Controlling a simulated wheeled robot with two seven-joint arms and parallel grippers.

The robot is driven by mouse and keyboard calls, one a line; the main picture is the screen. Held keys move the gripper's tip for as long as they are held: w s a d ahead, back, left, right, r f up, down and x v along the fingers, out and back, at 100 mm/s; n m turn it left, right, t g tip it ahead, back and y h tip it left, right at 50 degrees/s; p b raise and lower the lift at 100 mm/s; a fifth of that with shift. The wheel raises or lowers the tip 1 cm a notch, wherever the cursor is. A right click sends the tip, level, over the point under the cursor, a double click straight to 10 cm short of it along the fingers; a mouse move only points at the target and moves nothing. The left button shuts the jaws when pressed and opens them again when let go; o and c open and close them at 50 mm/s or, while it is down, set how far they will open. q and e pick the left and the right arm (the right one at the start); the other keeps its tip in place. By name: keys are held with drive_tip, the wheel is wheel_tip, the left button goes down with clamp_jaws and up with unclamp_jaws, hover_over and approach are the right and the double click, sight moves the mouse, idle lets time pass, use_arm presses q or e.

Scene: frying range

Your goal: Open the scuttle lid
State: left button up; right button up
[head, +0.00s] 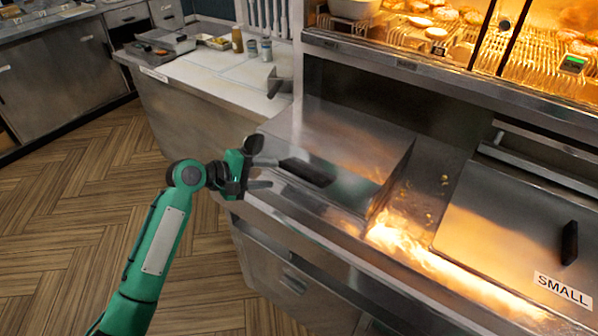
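A flat steel lid (345,140) with a black bar handle (307,172) lies on the left part of the range and looks shut. A second steel lid (510,220) on the right has a black handle (569,243) and a "SMALL" label. I cannot tell from labels which is the scuttle lid. My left gripper (274,173) is at the left end of the left lid's handle. Its two fingers are spread with nothing seen between them; whether they touch the handle is unclear. My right gripper is out of view.
Between the lids is an open, brightly lit bay (420,195) with crumbs. A heated glass cabinet (450,45) with fried food stands above the range's back. A white counter (215,75) with jars and trays is at the back left. Wooden floor (90,220) is clear at left.

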sight(297, 174)
use_arm(q)
drive_tip(key=p+x, duration=0.1)
drive_tip(key=x, duration=0.9)
drive_tip(key=shift+w+d+f+p, duration=0.15)
drive_tip(key=shift+d+p, duration=0.05)
drive_tip(key=shift+p, duration=0.1)
clamp_jaws()
